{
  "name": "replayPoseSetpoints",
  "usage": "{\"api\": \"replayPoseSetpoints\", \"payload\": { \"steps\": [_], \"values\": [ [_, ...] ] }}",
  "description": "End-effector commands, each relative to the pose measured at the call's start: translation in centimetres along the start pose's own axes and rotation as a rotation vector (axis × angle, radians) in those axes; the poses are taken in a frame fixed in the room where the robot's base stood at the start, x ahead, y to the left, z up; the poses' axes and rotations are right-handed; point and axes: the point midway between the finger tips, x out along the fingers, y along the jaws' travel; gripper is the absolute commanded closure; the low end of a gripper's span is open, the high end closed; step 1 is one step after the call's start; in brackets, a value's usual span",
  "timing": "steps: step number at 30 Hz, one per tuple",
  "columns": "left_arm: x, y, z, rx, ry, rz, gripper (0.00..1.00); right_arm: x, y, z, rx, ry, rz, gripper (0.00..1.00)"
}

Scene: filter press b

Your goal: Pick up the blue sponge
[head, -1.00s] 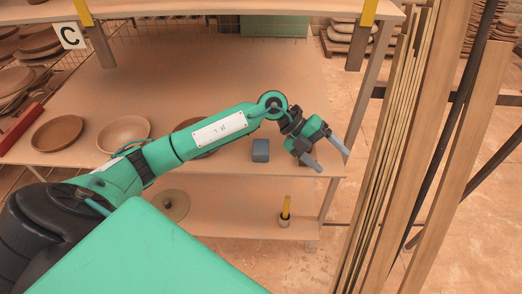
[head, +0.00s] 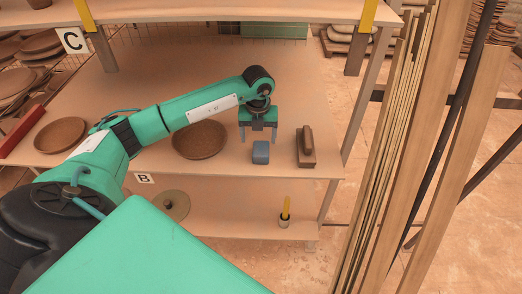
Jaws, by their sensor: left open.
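The blue sponge (head: 260,153) is a small blue-grey block on the middle shelf, near its front edge. My left gripper (head: 258,136) is open and points down toward the shelf front. Its two fingers are apart, just behind and above the sponge in the picture, and the space between them looks empty. I cannot tell whether a fingertip touches the sponge. My right gripper is not in view.
A brown block with a handle (head: 306,150) stands right of the sponge. A brown dish (head: 199,140) lies to the left under my arm, another dish (head: 60,135) further left. Upright wooden planks (head: 400,150) stand at the right. An upper shelf (head: 230,12) spans above.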

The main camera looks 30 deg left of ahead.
Motion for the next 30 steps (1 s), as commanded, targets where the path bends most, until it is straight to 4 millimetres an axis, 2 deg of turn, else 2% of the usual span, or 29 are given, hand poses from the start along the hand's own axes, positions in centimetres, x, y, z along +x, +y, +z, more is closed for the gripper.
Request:
{"api": "replayPoseSetpoints", "payload": {
  "steps": [8, 12, 16, 24, 25, 30],
  "values": [
    [2.1, -0.4, -0.1, 0.002, 0.003, 0.0, 0.25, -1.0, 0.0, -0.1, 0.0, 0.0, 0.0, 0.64],
    [4.1, -0.9, 0.0, 0.002, 0.004, -0.001, 0.25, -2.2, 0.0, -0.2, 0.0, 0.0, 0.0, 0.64],
    [5.8, -0.8, 0.1, 0.002, 0.002, 0.0, 0.25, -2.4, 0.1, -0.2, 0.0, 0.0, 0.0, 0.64],
    [6.4, -0.8, 0.1, 0.002, 0.0, -0.002, 0.25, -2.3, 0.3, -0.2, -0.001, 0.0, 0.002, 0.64],
    [6.4, -0.8, 0.1, 0.002, 0.0, -0.002, 0.27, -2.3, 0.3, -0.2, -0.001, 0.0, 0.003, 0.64],
    [6.4, -0.8, 0.1, 0.002, 0.0, -0.002, 0.6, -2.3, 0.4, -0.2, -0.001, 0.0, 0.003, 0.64]
  ]
}}
